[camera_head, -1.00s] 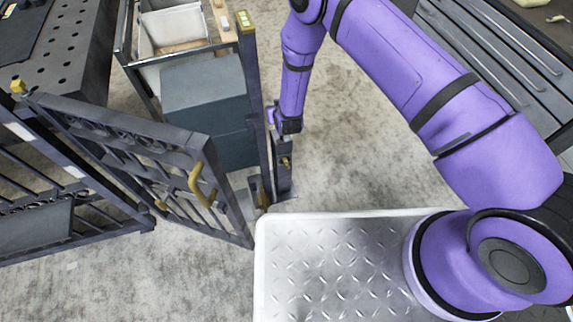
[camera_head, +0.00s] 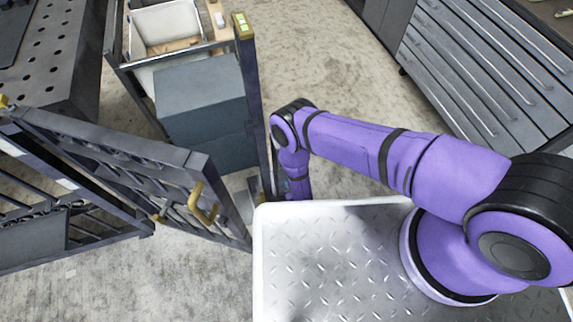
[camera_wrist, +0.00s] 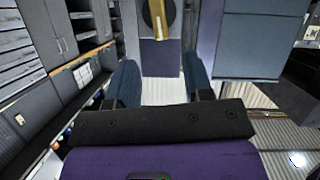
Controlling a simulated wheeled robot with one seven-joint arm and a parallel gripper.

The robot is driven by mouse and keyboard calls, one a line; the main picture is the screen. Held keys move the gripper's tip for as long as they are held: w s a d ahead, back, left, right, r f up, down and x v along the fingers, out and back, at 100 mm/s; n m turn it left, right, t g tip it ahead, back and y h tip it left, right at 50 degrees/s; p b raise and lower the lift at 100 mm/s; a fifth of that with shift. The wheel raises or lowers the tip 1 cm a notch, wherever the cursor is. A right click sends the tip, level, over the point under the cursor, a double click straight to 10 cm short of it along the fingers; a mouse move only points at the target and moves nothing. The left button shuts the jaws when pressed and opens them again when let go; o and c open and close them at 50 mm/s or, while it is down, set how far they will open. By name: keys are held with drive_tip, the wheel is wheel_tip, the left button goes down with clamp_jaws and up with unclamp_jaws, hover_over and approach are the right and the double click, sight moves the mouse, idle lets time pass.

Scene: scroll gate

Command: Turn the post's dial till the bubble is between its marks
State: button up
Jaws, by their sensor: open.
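The tall dark post (camera_head: 252,90) stands beside the gate, with a yellow-framed green level (camera_head: 243,26) on top. The bubble and its marks are too small to read. In the wrist view, a dark round dial with a gold bar across it (camera_wrist: 159,16) shows at the top middle, partly cut off by the picture's edge. My gripper (camera_wrist: 160,80) is open and empty. Its two blue-grey fingers stand apart, with the dial ahead between their lines and not touched. In the head view my gripper is hidden beneath my arm, low near the post's foot.
The dark barred gate (camera_head: 130,170) with a gold handle (camera_head: 202,205) stands left of the post. A grey-blue box (camera_head: 200,95) and a white bin (camera_head: 165,27) lie behind it. A drawer cabinet (camera_head: 480,80) is at right. Floor between is clear.

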drive_tip(key=x, duration=1)
drive_tip(key=shift+w+f, duration=0.2)
drive_tip(key=shift+f, duration=0.1)
clamp_jaws()
drive_tip(key=shift+d+m+g+y, duration=0.15)
drive_tip(key=shift+m+g+y, duration=0.2)
drive_tip(key=shift+m, duration=0.25)
unclamp_jaws()
